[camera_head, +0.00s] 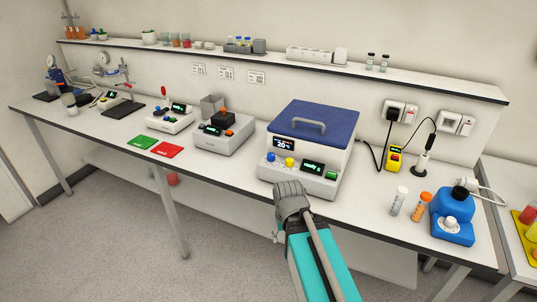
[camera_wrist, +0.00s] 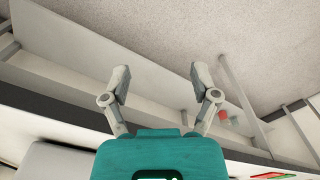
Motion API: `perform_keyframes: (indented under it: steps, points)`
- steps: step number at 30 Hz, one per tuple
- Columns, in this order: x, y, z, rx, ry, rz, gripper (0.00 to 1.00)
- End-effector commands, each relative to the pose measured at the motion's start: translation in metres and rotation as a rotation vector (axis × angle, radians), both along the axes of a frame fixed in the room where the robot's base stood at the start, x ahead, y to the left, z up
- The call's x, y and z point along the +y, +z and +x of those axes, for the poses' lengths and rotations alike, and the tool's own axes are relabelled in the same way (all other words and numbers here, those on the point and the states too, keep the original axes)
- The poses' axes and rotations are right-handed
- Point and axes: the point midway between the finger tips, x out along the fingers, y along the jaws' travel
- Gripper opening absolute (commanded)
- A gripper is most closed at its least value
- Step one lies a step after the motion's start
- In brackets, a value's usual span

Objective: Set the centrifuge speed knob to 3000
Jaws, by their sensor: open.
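The centrifuge (camera_head: 338,165) is a white box with a blue lid (camera_head: 313,120) and a grey handle, standing on the bench. The lid is down. Its front panel carries a blue knob (camera_head: 270,157), a yellow knob (camera_head: 290,162), a small dark display, a second display with green text and a green button (camera_head: 331,175). I cannot read which knob sets speed. My gripper (camera_head: 290,188) is just in front of and below the panel, apart from the knobs as far as I can tell. In the wrist view, my gripper (camera_wrist: 160,75) is open and empty; no knob shows there.
Left are a grey instrument (camera_head: 222,138), a red mat (camera_head: 167,149) and a green mat (camera_head: 142,142). A wall shelf (camera_head: 270,57) runs above.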

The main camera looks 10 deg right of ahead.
Motion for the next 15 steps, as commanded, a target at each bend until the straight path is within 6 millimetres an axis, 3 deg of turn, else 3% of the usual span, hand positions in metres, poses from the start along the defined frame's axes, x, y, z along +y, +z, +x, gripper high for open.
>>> perform_keyframes:
  steps: [8, 9, 15]
  points:
    - [0.0, 0.038, 0.033, -0.047, 0.019, 0.009, 0.79]
    - [-0.009, 0.045, 0.04, -0.057, 0.022, 0.011, 0.79]
    - [-0.012, 0.086, 0.079, -0.12, 0.048, 0.019, 0.79]
